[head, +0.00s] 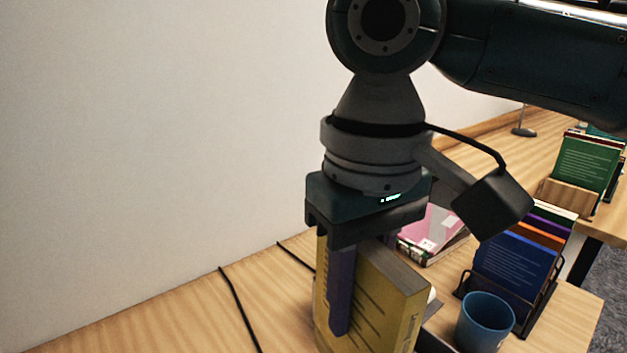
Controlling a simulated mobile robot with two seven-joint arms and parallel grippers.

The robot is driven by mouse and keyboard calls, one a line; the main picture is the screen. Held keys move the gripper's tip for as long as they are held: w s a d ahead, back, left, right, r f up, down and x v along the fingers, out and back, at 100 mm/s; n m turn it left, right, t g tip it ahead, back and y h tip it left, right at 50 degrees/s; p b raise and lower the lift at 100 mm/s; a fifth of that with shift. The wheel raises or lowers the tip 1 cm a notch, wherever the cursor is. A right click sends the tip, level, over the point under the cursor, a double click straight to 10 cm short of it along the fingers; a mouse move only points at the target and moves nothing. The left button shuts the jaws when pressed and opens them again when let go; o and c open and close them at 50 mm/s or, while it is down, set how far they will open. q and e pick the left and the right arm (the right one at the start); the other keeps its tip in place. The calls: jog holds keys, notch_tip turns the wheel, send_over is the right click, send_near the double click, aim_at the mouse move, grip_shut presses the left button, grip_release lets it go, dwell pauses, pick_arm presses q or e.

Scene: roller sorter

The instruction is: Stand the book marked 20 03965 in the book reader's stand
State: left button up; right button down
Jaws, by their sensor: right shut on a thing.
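My right gripper (345,290) points down over the wooden table and is shut on a yellow book (380,290). The book is upright, with one finger lying along its side. Its lower end runs toward the bottom edge of the picture, so I cannot tell whether it rests on something. No number such as 20 03965 can be read on it from here. A dark piece (434,340) shows just right of the book's lower part; I cannot tell if it belongs to the reader's stand. My left gripper is out of view.
A blue cup (485,322) stands right of the yellow book. Behind it a dark rack (541,308) holds several upright books. A pink book (432,236) lies behind my gripper. A wooden holder (566,196) with green books stands farther back. Black cables (238,308) cross the table at left.

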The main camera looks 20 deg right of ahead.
jog(key=s+a+f+n+b, duration=0.2)
jog(key=f+b, duration=0.5)
jog(key=f, duration=1.2)
jog(key=shift+s+a+f, duration=0.3)
jog(key=shift+s+a, duration=0.3)
jog(key=shift+a, duration=0.1)
jog(key=shift+f+b, duration=0.3)
jog(key=shift+f, duration=0.3)
jog(key=c, duration=0.6)
grip_release()
notch_tip(320, 180, up, 10)
jog(key=p, duration=0.2)
